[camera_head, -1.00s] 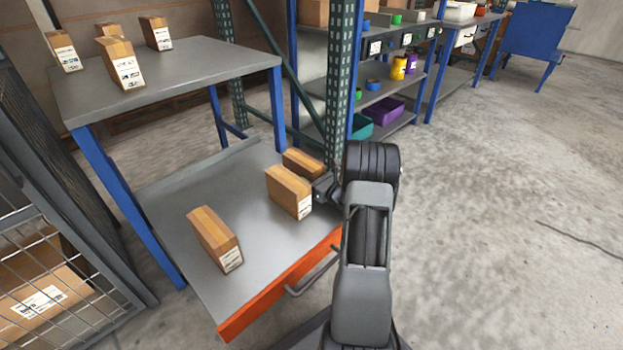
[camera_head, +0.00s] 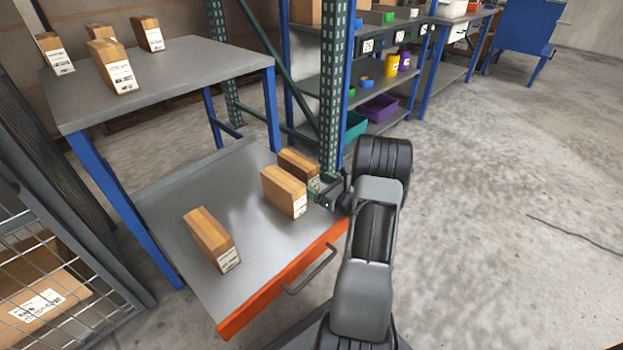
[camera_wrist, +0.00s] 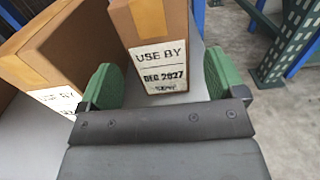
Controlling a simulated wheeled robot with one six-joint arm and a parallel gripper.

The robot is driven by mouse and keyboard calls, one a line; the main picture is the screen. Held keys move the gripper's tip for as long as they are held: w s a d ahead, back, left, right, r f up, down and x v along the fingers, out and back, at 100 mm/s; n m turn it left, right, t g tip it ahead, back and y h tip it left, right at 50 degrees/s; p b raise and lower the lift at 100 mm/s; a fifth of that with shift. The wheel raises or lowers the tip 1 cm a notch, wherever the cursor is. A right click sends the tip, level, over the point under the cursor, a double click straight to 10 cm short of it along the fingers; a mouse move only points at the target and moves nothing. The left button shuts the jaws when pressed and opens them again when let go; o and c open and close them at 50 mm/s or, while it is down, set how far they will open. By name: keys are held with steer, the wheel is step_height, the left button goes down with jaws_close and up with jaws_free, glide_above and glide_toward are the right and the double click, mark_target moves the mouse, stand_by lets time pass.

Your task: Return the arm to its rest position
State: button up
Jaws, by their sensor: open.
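My gripper (camera_head: 318,186) is at the right side of the low grey platform (camera_head: 262,250), by the rear of three cartons there. In the wrist view its green fingers (camera_wrist: 160,80) are open, one on each side of that carton (camera_wrist: 163,50), labelled "USE BY DEC 2027". I cannot tell whether they touch it. The carton (camera_head: 298,168) stands upright on the platform, partly hidden by a second carton (camera_head: 284,191) in front. My arm reaches in from the lower right.
A third carton (camera_head: 211,239) stands at the platform's front left. A higher grey table (camera_head: 170,78) holds several cartons. A green perforated post (camera_head: 331,90) rises close behind my gripper. Shelves with bins stand behind. A mesh cage (camera_head: 45,260) is at left. Open floor lies right.

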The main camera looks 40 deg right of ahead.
steer(key=shift+s+d, duration=0.1)
steer(key=shift+s, duration=0.6)
